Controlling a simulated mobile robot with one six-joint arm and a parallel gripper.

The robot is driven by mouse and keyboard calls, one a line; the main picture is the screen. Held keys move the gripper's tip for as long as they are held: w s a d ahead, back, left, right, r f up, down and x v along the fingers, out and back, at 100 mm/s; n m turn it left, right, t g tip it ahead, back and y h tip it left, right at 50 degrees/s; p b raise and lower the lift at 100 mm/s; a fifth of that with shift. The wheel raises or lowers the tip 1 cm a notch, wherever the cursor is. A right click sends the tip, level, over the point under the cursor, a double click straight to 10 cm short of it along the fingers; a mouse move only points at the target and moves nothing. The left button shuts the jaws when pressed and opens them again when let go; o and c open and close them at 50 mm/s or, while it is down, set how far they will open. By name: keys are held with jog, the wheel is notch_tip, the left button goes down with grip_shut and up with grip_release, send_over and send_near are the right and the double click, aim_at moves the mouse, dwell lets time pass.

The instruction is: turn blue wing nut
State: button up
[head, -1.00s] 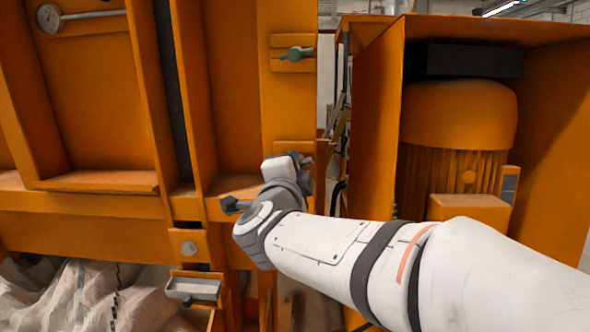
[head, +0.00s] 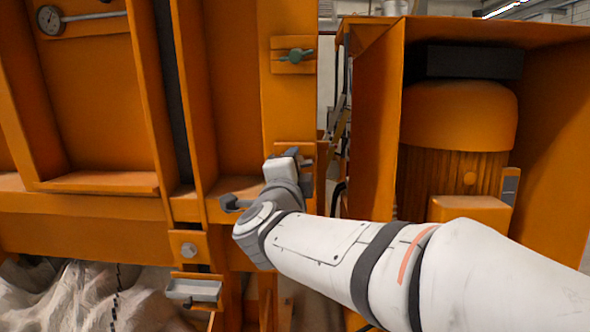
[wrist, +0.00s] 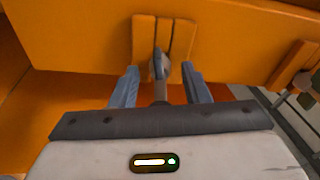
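The blue wing nut (wrist: 158,64) sits on a grooved orange block (wrist: 147,35) in the wrist view. It is seen nearly edge-on, with a grey round stem below it. My gripper (wrist: 158,68) has its two blue-grey fingers on either side of the nut, with a visible gap on both sides. It is open and does not appear to touch the nut. In the head view my gripper (head: 306,165) is at the lower block on the orange post, partly hidden by my wrist. The blue nut cannot be made out there.
A green wing nut (head: 295,56) sits on the block above. A grey handle (head: 236,203) juts out left of my wrist. An orange cabinet (head: 375,130) with a motor stands right of my gripper. Another fastener (wrist: 303,83) shows at right in the wrist view.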

jog(key=p+v, duration=0.2)
jog(key=v, duration=0.5)
jog(key=shift+s, duration=0.4)
jog(key=shift+f, duration=0.1)
